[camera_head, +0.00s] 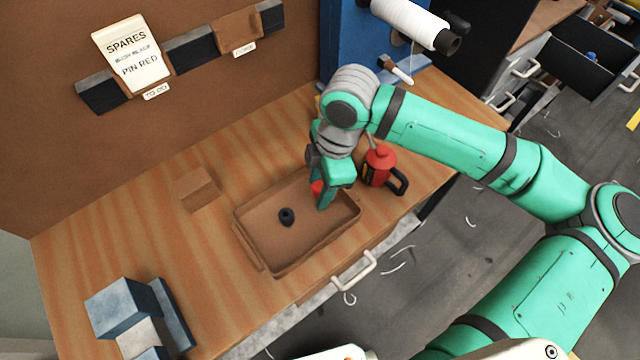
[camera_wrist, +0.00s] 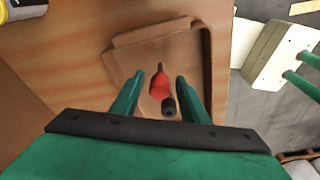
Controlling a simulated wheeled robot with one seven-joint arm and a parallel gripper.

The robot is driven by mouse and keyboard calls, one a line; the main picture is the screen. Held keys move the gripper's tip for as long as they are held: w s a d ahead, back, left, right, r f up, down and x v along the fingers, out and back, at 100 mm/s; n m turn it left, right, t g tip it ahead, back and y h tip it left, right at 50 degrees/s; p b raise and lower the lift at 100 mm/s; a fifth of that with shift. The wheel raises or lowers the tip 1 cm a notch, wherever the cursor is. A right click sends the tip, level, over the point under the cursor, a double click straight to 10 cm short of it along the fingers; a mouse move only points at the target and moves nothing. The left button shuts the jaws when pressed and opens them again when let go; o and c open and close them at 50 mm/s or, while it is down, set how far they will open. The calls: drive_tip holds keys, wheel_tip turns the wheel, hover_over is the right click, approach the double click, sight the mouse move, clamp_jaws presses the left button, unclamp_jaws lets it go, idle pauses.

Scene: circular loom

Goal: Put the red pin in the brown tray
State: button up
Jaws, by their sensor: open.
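The brown tray (camera_head: 285,246) lies on the wooden bench in the head view, and its rim also shows in the wrist view (camera_wrist: 206,65). My gripper (camera_head: 322,200) points down over the tray's right part. In the wrist view its two fingers stand apart (camera_wrist: 159,76). The red pin (camera_wrist: 158,87) shows between them, with the tray behind it; I see no finger touching it. In the head view the pin (camera_head: 317,188) is partly hidden by my gripper. I cannot tell if it rests on the tray floor. A small black bush (camera_head: 287,217) lies in the tray.
A red can with a black handle (camera_head: 380,167) stands just right of the tray. A brown block (camera_head: 197,188) lies to its left. A blue-grey block fixture (camera_head: 140,312) is at the front left. A card reading "PIN RED" (camera_head: 132,58) hangs on the back board.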

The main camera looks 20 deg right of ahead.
wheel_tip(320, 180, up, 12)
drive_tip(key=d, duration=0.2)
idle(0.4)
idle(0.4)
